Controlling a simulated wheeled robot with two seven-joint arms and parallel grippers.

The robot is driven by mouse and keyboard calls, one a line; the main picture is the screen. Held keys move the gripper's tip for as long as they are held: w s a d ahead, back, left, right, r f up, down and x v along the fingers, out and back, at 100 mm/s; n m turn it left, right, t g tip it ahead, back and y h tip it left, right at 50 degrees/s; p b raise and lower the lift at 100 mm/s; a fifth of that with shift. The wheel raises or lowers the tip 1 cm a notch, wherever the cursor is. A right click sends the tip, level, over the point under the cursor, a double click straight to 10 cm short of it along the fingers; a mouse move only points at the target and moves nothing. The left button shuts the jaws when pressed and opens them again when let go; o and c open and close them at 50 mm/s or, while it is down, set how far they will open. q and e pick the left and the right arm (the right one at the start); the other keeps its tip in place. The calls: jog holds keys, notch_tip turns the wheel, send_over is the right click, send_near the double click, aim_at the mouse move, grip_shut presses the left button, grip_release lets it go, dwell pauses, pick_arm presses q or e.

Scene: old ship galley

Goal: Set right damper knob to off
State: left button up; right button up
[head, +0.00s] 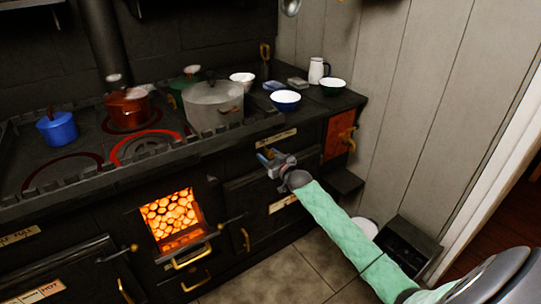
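My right arm, in a pale green sleeve, reaches in from the lower right. Its gripper (266,158) is at the front of the black stove (240,190), just below a pale label plate (277,138). The fingers are small and dark here, and I cannot tell whether they are open or shut. No damper knob shows clearly at the fingertips; the gripper may hide it. A brass fitting (347,138) is on an orange-red panel (337,136) at the stove's right end, apart from the gripper. My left gripper is not in view.
An open firebox (170,218) glows left of my gripper. A blue pot (57,129), a red pot (128,106), a large grey pot (213,107) and several bowls stand on the stovetop. A dark box (406,246) stands on the floor beside my arm.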

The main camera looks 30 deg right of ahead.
aim_at(270, 157)
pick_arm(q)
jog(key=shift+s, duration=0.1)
pick_arm(e)
jog(key=shift+s+d, duration=0.1)
jog(key=shift+d, duration=0.05)
jog(key=s, duration=0.5)
jog(key=shift+s+d, duration=0.2)
jog(key=shift+s, duration=0.2)
jog(key=shift+s+b, duration=0.3)
jog(key=shift+s, duration=0.05)
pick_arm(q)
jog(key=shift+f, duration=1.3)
pick_arm(e)
jog(key=shift+s+r, duration=0.1)
jog(key=shift+s, duration=0.45)
